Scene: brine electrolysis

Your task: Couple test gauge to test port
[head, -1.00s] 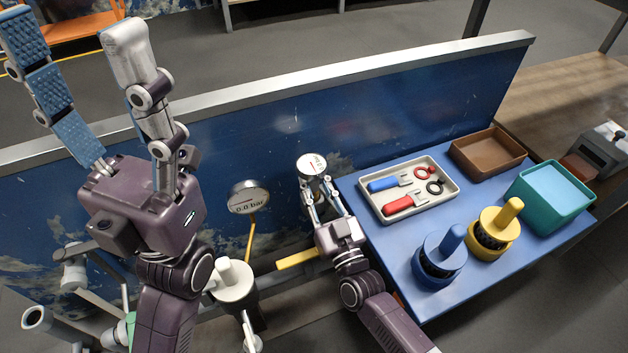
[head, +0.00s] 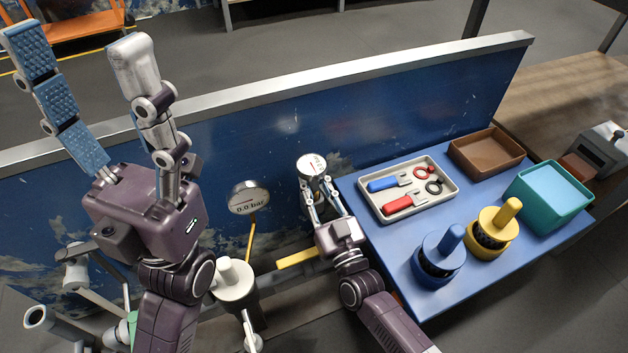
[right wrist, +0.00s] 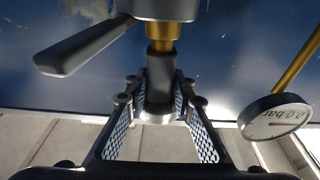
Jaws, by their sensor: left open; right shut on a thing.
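The test gauge (head: 312,166), a round white-faced dial, is at the fingertips of my right gripper (head: 316,190), above the gap beside the blue table. In the right wrist view my right gripper (right wrist: 159,100) is shut on a dark grey cylindrical fitting (right wrist: 159,77) under a brass stem (right wrist: 163,42); a dark round body is above it. My left gripper (head: 76,46) is open and empty, fingers spread upward at the upper left. I cannot make out the test port for certain in either view.
A fixed gauge (head: 248,198) reading 0.0 bar stands on a yellow pipe; it also shows in the right wrist view (right wrist: 273,117). A white-topped fitting (head: 232,280) stands near my left arm. The blue table (head: 400,257) holds a tool tray (head: 452,200), bins and blue and yellow handled pieces.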

